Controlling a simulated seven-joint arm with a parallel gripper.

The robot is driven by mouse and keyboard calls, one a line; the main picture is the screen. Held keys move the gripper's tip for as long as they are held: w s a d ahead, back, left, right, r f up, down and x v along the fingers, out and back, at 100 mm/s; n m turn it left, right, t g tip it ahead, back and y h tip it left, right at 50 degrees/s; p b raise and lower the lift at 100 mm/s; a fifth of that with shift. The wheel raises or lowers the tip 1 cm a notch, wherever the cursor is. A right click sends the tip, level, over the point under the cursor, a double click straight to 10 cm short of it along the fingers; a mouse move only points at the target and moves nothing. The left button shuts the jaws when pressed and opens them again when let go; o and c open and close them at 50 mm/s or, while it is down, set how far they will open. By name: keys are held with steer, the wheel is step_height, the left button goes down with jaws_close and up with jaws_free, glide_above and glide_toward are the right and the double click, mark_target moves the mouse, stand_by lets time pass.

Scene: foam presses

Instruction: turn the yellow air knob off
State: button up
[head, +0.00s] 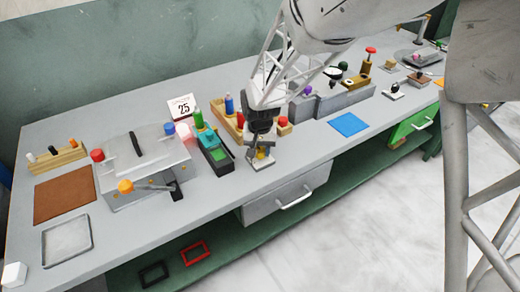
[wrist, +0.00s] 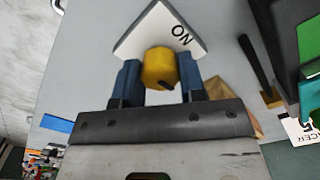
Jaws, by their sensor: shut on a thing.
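The yellow air knob (wrist: 158,66) sits on a pale plate (wrist: 155,28) with a dark "ON" label to the right of the knob in the wrist view. My gripper (wrist: 159,72) is shut on the knob, with one blue finger on each side of it. A small dark mark shows on the knob's lower edge. In the head view my gripper (head: 261,143) points down over the plate (head: 262,164) near the bench's front edge. Only a little of the yellow knob (head: 261,153) shows there. Any other label on the plate is hidden or out of view.
A green device (head: 214,152) and a wooden rack with bottles (head: 230,120) stand close to the left. A grey press with an orange knob (head: 125,187) is farther left. A blue mat (head: 348,124) lies flat to the right. A grey drawer (head: 285,195) is below.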

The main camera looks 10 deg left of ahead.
mark_target(260, 150)
steer(key=o, duration=0.9)
steer(key=shift+r, duration=0.2)
steer(key=shift+r, duration=3.8)
